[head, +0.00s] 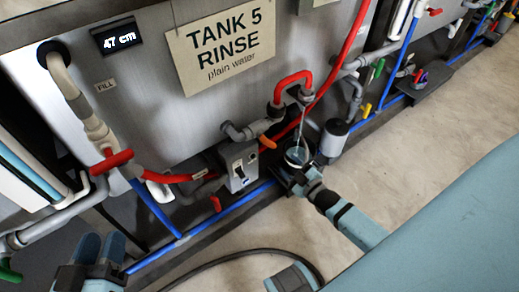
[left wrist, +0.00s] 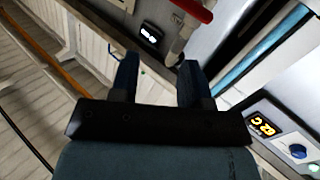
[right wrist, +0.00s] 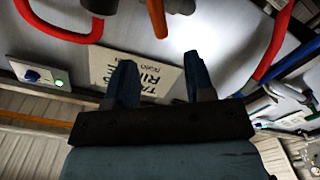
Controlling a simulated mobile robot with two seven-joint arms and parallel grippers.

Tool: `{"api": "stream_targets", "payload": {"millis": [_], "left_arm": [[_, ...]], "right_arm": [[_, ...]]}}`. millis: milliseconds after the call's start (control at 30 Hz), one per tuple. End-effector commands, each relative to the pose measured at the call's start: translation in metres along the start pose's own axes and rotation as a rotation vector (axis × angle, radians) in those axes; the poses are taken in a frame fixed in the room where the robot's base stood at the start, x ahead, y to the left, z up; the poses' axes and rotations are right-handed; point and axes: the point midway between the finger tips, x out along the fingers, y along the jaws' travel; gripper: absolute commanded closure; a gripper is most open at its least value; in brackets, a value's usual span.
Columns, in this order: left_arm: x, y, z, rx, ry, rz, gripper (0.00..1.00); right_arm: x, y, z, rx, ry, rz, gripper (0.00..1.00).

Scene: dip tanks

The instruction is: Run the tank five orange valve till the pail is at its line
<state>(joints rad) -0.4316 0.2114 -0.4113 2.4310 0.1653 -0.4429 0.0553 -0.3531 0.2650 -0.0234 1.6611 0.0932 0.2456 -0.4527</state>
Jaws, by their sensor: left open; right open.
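The orange valve handle (head: 267,141) sits low on the front of tank five, under the TANK 5 RINSE sign (head: 222,42). It also shows at the top of the right wrist view (right wrist: 157,18). A thin pale stream, like water, drops from the pipe outlet to the small pail (head: 297,156). The pail's level and line cannot be made out. My right gripper (head: 299,176) is open beside the pail, partly in front of it; in its wrist view, the orange handle is beyond the fingertips, apart from them. My left gripper (head: 98,246) is open and empty at lower left.
A display (head: 119,36) reads 47 cm. A red-handled valve (head: 112,161) is on the fill pipe at left. A grey control box (head: 239,164) stands left of the pail. A blue pipe (head: 158,208) runs low along the tanks. Bare floor (head: 430,125) lies to the right.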

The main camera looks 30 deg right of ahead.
Motion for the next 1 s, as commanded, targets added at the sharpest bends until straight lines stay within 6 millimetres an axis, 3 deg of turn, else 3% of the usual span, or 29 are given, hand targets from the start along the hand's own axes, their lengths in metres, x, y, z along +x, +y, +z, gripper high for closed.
{"api": "stream_targets", "payload": {"millis": [33,100,333,567,800,1000], "left_arm": [[0.0,0.0,0.009,-0.002,0.01,0.008,0.57],[-0.001,0.001,0.008,-0.005,0.017,0.015,0.57],[0.0,0.001,0.015,-0.006,-0.004,0.022,0.57],[0.002,-0.004,0.036,0.013,-0.059,0.031,0.57],[0.008,-0.013,0.031,0.129,0.008,0.03,0.57],[0.01,-0.018,0.027,0.186,0.039,0.028,0.57]], "right_arm": [[0.003,-0.004,0.013,-0.011,0.009,0.01,0.51],[0.005,-0.002,0.017,-0.021,0.017,0.019,0.51],[0.022,0.0,0.018,-0.028,0.023,0.025,0.51],[0.069,0.001,0.018,-0.028,0.024,0.026,0.51],[0.116,0.002,0.017,-0.027,0.022,0.025,0.51],[0.138,0.003,0.015,-0.027,0.02,0.023,0.51]]}}
